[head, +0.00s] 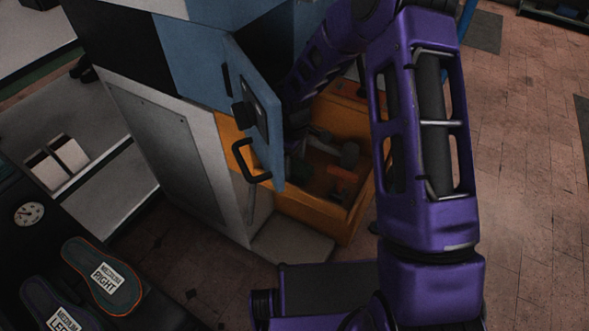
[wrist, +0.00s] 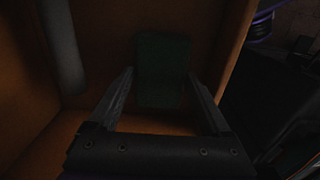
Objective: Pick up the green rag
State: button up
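The green rag (wrist: 161,72) lies inside the orange drawer (wrist: 228,42), dark and dim in the wrist view. My gripper (wrist: 161,84) is open in the wrist view, with one finger on each side of the rag. I cannot tell whether the fingers touch it or how far down they reach. In the head view, the orange drawer (head: 322,219) is pulled out, and a small dark green patch (head: 299,170) shows inside it, perhaps the rag. My arm and the cabinet door hide part of the drawer and most of my gripper there.
A blue cabinet door (head: 262,115) stands open beside the drawer. Grey tool-like items (head: 335,149) lie in the drawer. A dark cylinder (wrist: 62,45) is at the left in the wrist view. Two insoles (head: 103,275) lie at lower left. Open floor (head: 520,180) is at right.

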aim_at(294, 166)
jog(key=c, duration=0.8)
jog(key=shift+o, duration=0.2)
jog(key=shift+r, duration=0.1)
notch_tip(294, 166, up, 10)
jog(key=p, duration=0.1)
jog(key=shift+p, duration=0.4)
